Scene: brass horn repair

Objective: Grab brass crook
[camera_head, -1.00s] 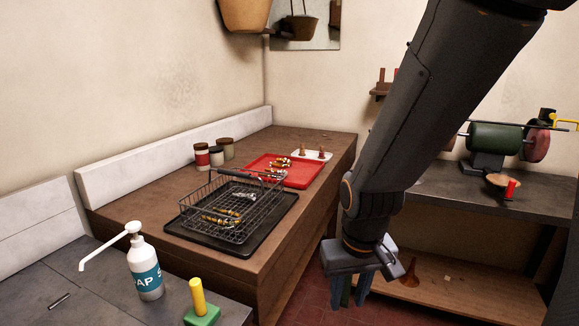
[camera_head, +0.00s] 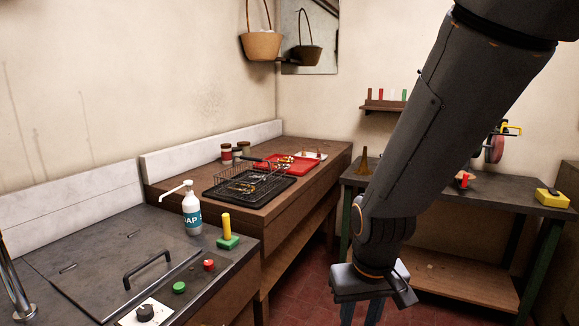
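Curved brass-coloured pieces (camera_head: 240,188) lie in a wire basket (camera_head: 262,190) on a black tray on the wooden counter. More small brass-coloured pieces (camera_head: 285,164) lie on a red tray (camera_head: 306,166) behind it. They are too small to tell which one is the crook. My gripper (camera_head: 361,312) hangs pointing down over the red floor, to the right of the counter and well apart from these pieces. Its two fingers are spread with nothing seen between them, though the tips are cut off by the lower edge.
A soap bottle (camera_head: 191,210) and a yellow peg on a green block (camera_head: 227,232) stand on the dark bench, near a handled lid (camera_head: 110,270) and knobs. Jars (camera_head: 227,153) stand at the back. My arm partly hides the right workbench (camera_head: 455,200). Floor between the counters is clear.

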